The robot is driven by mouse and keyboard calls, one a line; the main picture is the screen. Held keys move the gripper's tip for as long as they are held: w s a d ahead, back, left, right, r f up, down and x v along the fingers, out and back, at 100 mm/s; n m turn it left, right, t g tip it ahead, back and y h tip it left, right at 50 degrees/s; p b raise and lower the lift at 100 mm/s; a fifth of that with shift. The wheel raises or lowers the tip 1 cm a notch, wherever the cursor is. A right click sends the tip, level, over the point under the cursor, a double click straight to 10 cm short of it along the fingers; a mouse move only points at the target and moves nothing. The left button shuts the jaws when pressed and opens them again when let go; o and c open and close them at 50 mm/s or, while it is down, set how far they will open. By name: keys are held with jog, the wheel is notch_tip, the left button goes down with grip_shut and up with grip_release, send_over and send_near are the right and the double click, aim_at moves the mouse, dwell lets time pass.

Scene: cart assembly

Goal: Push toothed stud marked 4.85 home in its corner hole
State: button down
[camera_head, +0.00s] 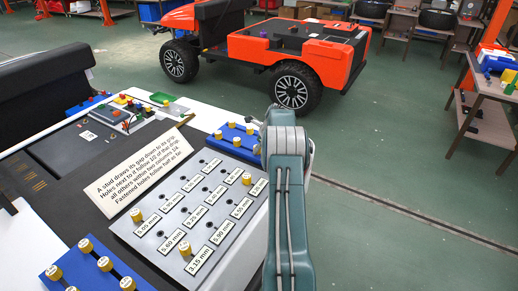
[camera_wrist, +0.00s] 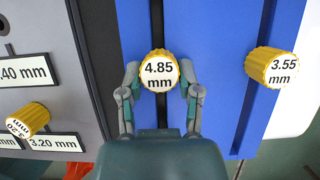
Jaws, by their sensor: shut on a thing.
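The yellow toothed stud marked 4.85 mm (camera_wrist: 159,72) shows top-on in the wrist view, over a dark slot of the blue rack (camera_wrist: 215,30). My gripper (camera_wrist: 160,90) has one finger on each side of it and is shut on it. The stud's lower end is hidden, so I cannot tell how deep it sits. In the head view my arm hides most of the gripper. The grey plate (camera_head: 150,227) with labelled holes lies left of the blue rack, with several yellow studs standing in it.
A stud marked 3.55 mm (camera_wrist: 272,67) stands right of my gripper. A stud (camera_wrist: 27,120) by the 3.20 mm label is at left. A printed sign (camera_head: 130,180) lies beside the plate. Another blue rack (camera_head: 75,270) with studs is at lower left. An orange cart (camera_head: 290,45) stands behind.

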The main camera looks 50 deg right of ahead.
aim_at(255, 146)
jog(key=shift+r, duration=0.1)
jog(key=shift+r, duration=2.05)
jog(key=w+a+r, duration=0.1)
jog(key=w+a, duration=0.5)
jog(key=a, duration=0.3)
jog(key=w+a+r, duration=0.2)
jog(key=w+a, duration=0.4)
jog(key=a, duration=0.3)
jog(key=shift+w+a, duration=0.2)
jog(key=shift+a, duration=0.05)
jog(key=shift+f, duration=0.15)
jog(key=shift+f, duration=2.1)
